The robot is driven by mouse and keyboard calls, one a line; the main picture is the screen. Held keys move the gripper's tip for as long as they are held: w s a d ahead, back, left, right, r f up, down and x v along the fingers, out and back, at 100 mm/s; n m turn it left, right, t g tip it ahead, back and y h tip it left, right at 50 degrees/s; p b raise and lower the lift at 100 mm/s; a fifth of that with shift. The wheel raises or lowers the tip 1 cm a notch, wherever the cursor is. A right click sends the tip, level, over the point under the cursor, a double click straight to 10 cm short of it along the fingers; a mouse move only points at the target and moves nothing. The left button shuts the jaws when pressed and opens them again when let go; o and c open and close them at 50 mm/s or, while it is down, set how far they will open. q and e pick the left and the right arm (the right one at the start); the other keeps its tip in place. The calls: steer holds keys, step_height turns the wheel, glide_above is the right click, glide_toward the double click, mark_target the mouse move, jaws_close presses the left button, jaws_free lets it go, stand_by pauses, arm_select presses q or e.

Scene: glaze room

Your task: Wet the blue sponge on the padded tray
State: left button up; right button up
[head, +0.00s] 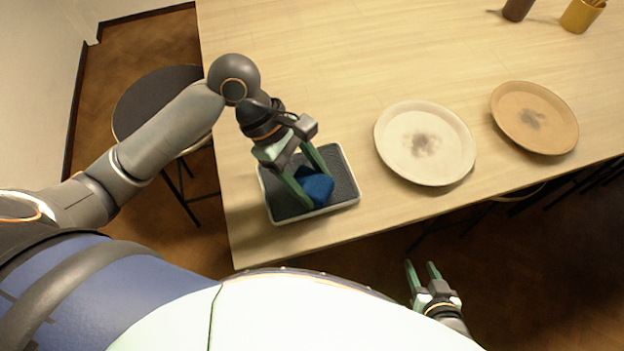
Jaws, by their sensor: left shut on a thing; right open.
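The blue sponge (318,189) is at the padded tray (269,205), which has a dark grey pad and a pale rim and lies near the table's front left corner. My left gripper (309,193) is over the tray, its green fingers shut on the sponge. The fingers hide part of the sponge, and I cannot tell whether it touches the pad. My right gripper (422,268) is open and empty, off the table's front edge at the lower right.
On the wooden table (330,60), a cream plate (440,160) and a tan plate (520,100), each with a dark smudge, stand right of the tray. A brown cup (517,9) and a yellow pot (580,16) are at the back right. A dark stool (150,98) stands left.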

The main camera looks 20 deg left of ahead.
mark_target(312, 182)
arm_select(q)
steer(key=shift+r, duration=3)
